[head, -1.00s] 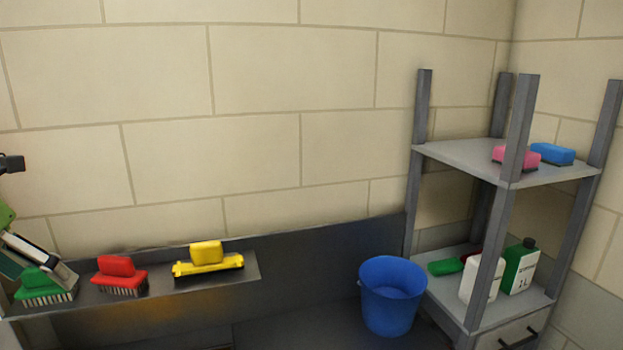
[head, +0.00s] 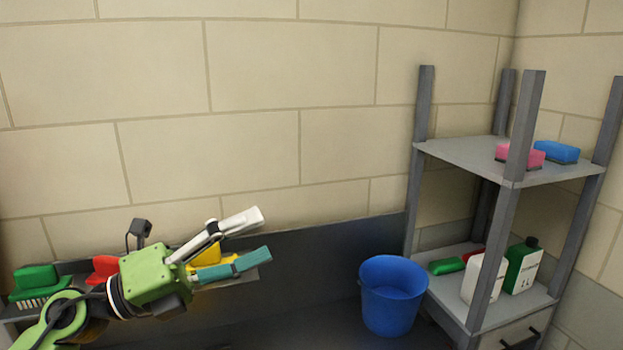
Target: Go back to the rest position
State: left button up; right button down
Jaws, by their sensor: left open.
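My left gripper (head: 258,235) comes in from the lower left in the head view. Its white and teal fingers are spread apart, pointing right, with nothing between the tips. It is in front of the grey ledge (head: 218,287) and hides part of a yellow brush (head: 227,261) and a red brush (head: 104,268). A green brush (head: 36,279) stands at the ledge's left end, partly behind my arm. My right gripper is not in view.
A blue bucket (head: 391,297) stands right of the ledge. A grey shelf rack (head: 467,157) at the right holds a pink sponge (head: 511,153) and a blue sponge (head: 557,152) above, and a green bottle (head: 521,267) and a white bottle (head: 477,279) below.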

pick_arm(q)
jog(key=w+a+f+n+t+y, duration=0.2)
jog(key=a+n+t+y, duration=0.25)
jog(key=n+t, duration=0.4)
jog(key=w+a+f+n+t+y, duration=0.2)
jog(key=w+a+n+t+y, duration=0.25)
jog(key=n, duration=0.75)
jog(key=s+a+f+n+g+y, duration=0.35)
jog(key=f+n+y, duration=0.25)
jog(key=f, duration=0.5)
jog(key=s+a+f+n+g+y, duration=0.3)
jog(key=a+f+n+y, duration=0.15)
jog(key=f, duration=0.65)
jog(key=s+d+f+n+g, duration=0.25)
jog(key=s+f+g, duration=0.35)
jog(key=s+f, duration=0.5)
jog(key=s+d+f+n+g, duration=0.25)
jog(key=s+f+g, duration=0.25)
jog(key=s+f, duration=0.65)
jog(key=s+f+m+g+b, duration=0.1)
jog(key=s+f+g+b, duration=0.15)
jog(key=f, duration=2.15)
jog(key=s+a+f+b, duration=0.3)
jog(key=s+f+b, duration=0.1)
jog(key=s+f, duration=1.4)
notch_tip(320, 180, down, 4)
jog(key=shift+s+f+h, duration=0.1)
jog(key=shift+s+h, duration=0.25)
